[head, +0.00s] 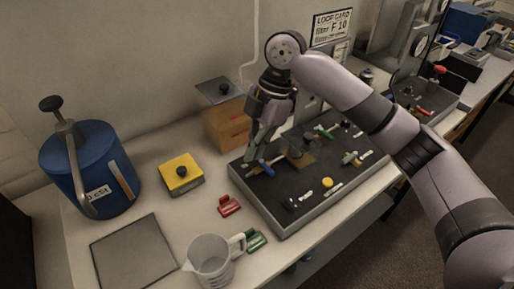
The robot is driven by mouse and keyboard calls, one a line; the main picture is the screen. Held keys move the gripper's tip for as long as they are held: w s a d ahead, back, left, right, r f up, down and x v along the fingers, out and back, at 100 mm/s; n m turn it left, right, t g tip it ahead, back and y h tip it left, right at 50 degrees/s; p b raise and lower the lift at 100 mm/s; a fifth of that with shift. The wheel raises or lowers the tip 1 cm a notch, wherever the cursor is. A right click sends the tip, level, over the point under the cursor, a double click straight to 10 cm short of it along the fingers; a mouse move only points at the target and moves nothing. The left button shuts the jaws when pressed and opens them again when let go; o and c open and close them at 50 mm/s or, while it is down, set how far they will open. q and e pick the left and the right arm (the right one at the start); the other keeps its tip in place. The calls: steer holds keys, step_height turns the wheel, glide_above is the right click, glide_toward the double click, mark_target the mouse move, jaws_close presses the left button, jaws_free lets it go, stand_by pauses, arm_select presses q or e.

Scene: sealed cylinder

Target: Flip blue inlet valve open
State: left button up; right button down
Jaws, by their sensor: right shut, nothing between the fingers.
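The small blue valve handle (266,167) is on the left part of a dark panel board (255,192) on the bench. My right gripper (253,157) reaches down from above, with its fingers right beside the blue handle. It is shut with nothing held. I cannot tell whether the fingers touch the handle. The fingers hide part of the board behind them, and the valve body is too small to make out. My left gripper is not in view.
A blue canister (85,165) with a lever stands at the left. A yellow block (181,175), a red clip (229,206), a green clip (256,241) and a measuring jug (210,262) are nearer. A brown box (226,125) stands behind. Other small fittings crowd the board.

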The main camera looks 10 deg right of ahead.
mark_target(266, 168)
steer(key=f, duration=0.2)
steer(key=f+p, duration=0.1)
steer(key=f, duration=0.1)
steer(key=f+p, duration=0.1)
steer(key=f, duration=0.2)
steer(key=shift+w+d, duration=0.1)
steer(key=shift+d, duration=0.25)
steer(key=shift+w+d+f, duration=0.15)
steer(key=shift+w+d, duration=0.05)
steer(key=shift+d, duration=0.2)
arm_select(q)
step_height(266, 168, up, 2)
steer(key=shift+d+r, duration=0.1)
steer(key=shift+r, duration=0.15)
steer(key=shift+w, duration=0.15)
